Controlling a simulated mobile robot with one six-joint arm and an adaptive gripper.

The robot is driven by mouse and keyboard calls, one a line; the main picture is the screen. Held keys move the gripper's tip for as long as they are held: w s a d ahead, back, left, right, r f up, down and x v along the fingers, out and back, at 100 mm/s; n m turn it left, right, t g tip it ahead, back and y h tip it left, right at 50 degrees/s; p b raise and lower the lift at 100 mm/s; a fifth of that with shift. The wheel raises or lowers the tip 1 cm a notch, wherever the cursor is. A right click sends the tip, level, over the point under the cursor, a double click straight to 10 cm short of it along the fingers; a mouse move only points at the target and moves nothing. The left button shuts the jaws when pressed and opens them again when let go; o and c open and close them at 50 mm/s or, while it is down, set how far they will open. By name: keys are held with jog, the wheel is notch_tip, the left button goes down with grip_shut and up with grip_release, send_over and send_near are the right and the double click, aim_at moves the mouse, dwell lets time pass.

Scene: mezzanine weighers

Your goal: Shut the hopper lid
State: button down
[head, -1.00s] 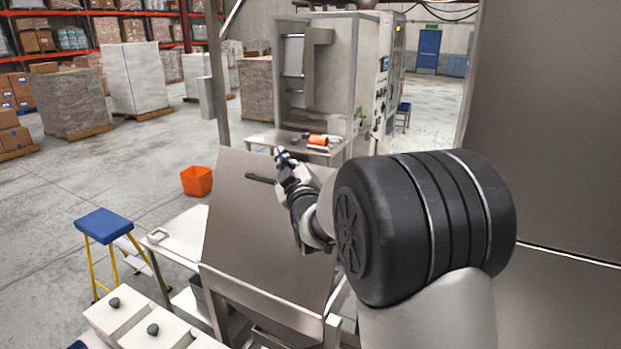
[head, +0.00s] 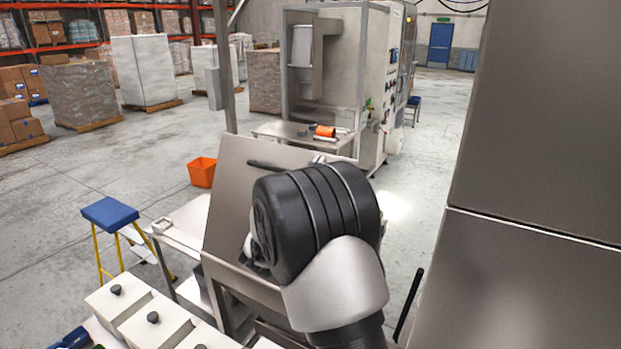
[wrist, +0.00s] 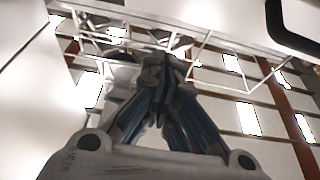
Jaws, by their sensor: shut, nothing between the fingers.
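The hopper lid (head: 232,195) is a flat grey steel panel in the head view. It stands raised and tilted, with a dark bar handle (head: 264,165) near its top edge. My black and white arm covers the lid's right and lower part, and my gripper is largely hidden behind it in the head view. In the wrist view my gripper (wrist: 165,62) is shut and empty, its fingers together, with the ceiling beyond. I cannot tell whether it touches the lid. A dark rounded bar at that view's upper right may be the handle.
White bins with dark knobs (head: 153,317) stand at the lower left. A blue-topped stool (head: 110,212) and an orange bucket (head: 202,172) are on the floor to the left. A tall steel panel (head: 540,130) bounds the right. A machine cabinet (head: 340,70) stands behind.

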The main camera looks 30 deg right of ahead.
aim_at(332, 160)
jog(key=w+d, duration=0.1)
jog(key=d, duration=0.1)
jog(key=w+d, duration=0.2)
jog(key=d, duration=0.1)
jog(key=shift+w+d+p, duration=0.3)
jog(key=shift+w+p, duration=0.1)
jog(key=shift+w+d+f, duration=0.15)
jog(key=shift+d, duration=0.15)
jog(key=shift+w+d+f, duration=0.15)
jog(key=shift+w+d, duration=0.1)
jog(key=shift+d, duration=0.1)
jog(key=w+d+f+g+y, duration=0.1)
jog(key=w+d+f+y, duration=0.1)
jog(key=w+d+f, duration=0.4)
jog(key=w+d+f+g+y, duration=0.2)
jog(key=w+d+f, duration=0.4)
jog(key=d+f, duration=0.7)
jog(key=shift+w+f+y, duration=0.4)
jog(key=shift+f+y, duration=0.2)
jog(key=shift+f, duration=0.35)
